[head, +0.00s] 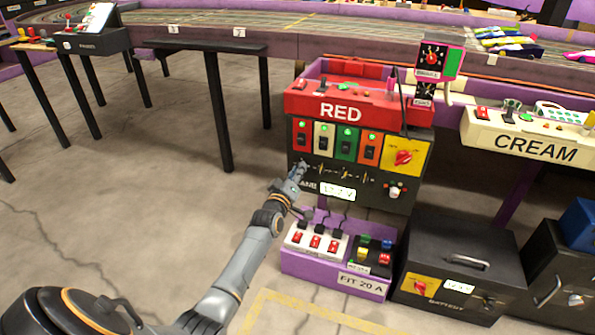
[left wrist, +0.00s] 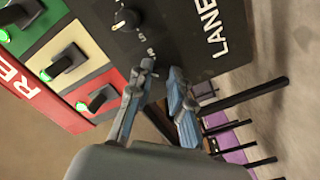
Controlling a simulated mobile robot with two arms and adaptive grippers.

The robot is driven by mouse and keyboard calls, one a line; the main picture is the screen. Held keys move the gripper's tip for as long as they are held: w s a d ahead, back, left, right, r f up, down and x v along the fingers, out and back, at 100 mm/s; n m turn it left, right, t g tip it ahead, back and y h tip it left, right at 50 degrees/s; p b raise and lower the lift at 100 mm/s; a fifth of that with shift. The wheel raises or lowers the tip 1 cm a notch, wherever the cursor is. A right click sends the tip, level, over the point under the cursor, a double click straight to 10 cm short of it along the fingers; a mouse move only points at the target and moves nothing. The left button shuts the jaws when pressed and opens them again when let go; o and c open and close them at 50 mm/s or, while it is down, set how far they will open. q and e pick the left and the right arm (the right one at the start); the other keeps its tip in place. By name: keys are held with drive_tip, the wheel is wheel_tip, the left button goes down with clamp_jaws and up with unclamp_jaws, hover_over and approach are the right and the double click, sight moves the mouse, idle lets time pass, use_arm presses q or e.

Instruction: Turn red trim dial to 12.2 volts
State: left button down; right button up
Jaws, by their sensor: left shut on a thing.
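The power box with the RED sign (head: 340,110) stands at centre. Its dark lower panel (head: 378,197) carries a row of small trim dials below the coloured switch plates. My left gripper (head: 300,176) is at the left end of that row, under the red plate (head: 302,135). In the left wrist view its fingers (left wrist: 163,78) are closed around the spot of the red trim dial, which they hide. A neighbouring black dial (left wrist: 127,20) is clear of the fingers. The white readout (head: 338,191) beside the LANE lettering is too small to read surely.
A yellow plate with a red knob (head: 403,157) is to the right. The purple FIT 20 A box (head: 330,277) with red switches stands below my gripper, beside a dark battery case (head: 462,255). The CREAM box (head: 535,148) is far right. Floor at left is open.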

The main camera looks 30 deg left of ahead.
use_arm(q)
drive_tip(key=shift+f, duration=0.1)
drive_tip(key=c, duration=1.2)
unclamp_jaws()
drive_tip(key=v, duration=1.2)
